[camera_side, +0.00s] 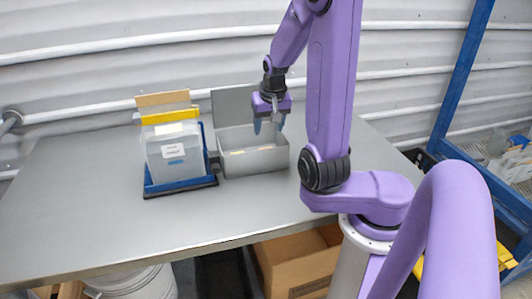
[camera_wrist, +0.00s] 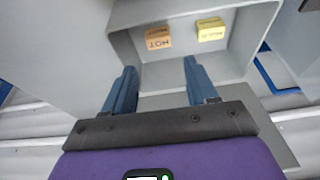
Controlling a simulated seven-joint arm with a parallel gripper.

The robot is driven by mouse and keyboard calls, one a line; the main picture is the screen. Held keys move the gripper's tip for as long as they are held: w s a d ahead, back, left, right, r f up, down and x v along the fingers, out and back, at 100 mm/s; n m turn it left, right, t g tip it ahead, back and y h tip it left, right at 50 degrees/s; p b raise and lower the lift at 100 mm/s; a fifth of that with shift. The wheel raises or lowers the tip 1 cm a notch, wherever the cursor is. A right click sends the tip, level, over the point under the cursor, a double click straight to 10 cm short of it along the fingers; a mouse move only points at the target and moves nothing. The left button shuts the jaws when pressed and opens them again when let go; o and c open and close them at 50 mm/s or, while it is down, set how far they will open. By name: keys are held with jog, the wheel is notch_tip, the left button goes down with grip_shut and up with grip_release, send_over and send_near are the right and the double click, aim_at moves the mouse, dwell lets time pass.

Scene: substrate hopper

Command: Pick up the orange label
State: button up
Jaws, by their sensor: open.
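The orange label (camera_wrist: 158,38) is a small block with dark lettering. It lies in the open grey box (camera_wrist: 245,45), beside a yellow label (camera_wrist: 211,30) to its right in the wrist view. My gripper (camera_wrist: 160,68) is open and empty, its two blue fingers apart. In the wrist view the orange label shows beyond the gap between the fingertips. In the side view my gripper (camera_side: 269,125) points down over the grey box (camera_side: 255,163). There the front wall hides most of the inside, and I cannot tell the labels apart.
A blue rack (camera_side: 182,188) with a clear container (camera_side: 175,155) and yellow and tan boards stands left of the box. The box's grey lid (camera_side: 232,106) stands up behind it. The left part of the table (camera_side: 75,205) is clear. A blue frame stands at the right.

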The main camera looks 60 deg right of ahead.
jog(key=shift+x, duration=5)
jog(key=shift+s+d, duration=0.1)
jog(key=c, duration=0.8)
